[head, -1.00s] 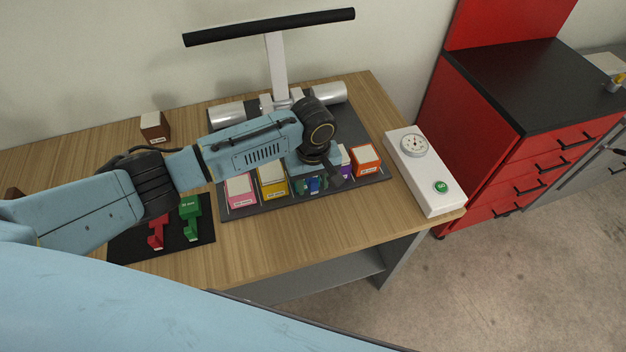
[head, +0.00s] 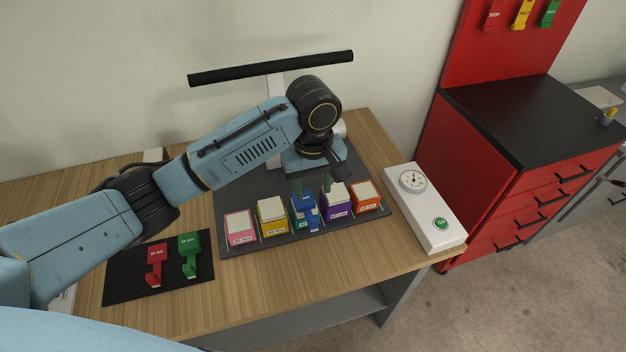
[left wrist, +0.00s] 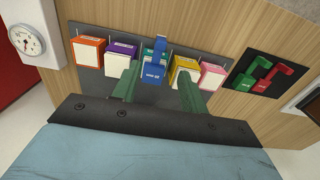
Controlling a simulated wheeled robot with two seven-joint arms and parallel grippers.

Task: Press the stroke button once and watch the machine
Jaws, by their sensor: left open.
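The white control box (head: 423,205) stands at the table's right end. It has a round green button (head: 440,223) near its front and a dial gauge (head: 413,181) behind it; the dial also shows in the left wrist view (left wrist: 27,41). The machine's black crossbar (head: 272,68) on a pale post rises at the back of the table, its base partly hidden by my arm. My left gripper (head: 312,187) is open, its green fingers apart above the blue box and well left of the button.
Pink (head: 240,227), yellow (head: 271,217), blue (head: 303,212), purple (head: 337,205) and orange (head: 367,197) boxes line a dark mat. A blue hooked piece (left wrist: 154,67) is at the blue box. Red (head: 156,265) and green (head: 190,255) pieces lie on a black mat. A red cabinet (head: 535,180) stands right.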

